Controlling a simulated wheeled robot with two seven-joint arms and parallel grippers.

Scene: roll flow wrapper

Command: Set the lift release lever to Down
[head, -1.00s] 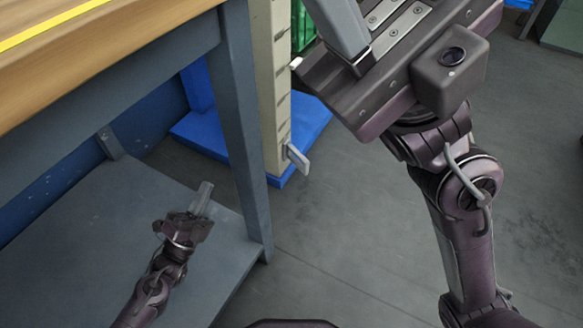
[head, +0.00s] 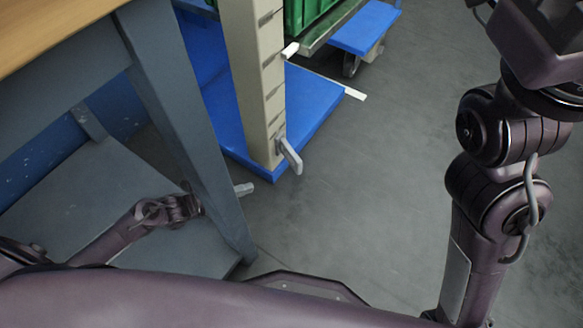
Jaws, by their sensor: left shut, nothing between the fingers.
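The lift release lever (head: 290,156) is a small grey handle low on the front of the cream post (head: 254,80). It slants down and to the right from its pivot; I cannot read a position label. My left gripper (head: 246,188) is shut and empty, low and to the left of the lever, apart from it. The table leg hides part of the left gripper's body. My right arm rises at the right edge, and its fingers are out of the picture.
The table leg (head: 180,110) stands between my left arm and the post. The post stands on a blue base (head: 312,105). A green crate (head: 305,12) and a blue wheeled cart (head: 365,28) are behind. The grey floor (head: 400,190) is clear at right.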

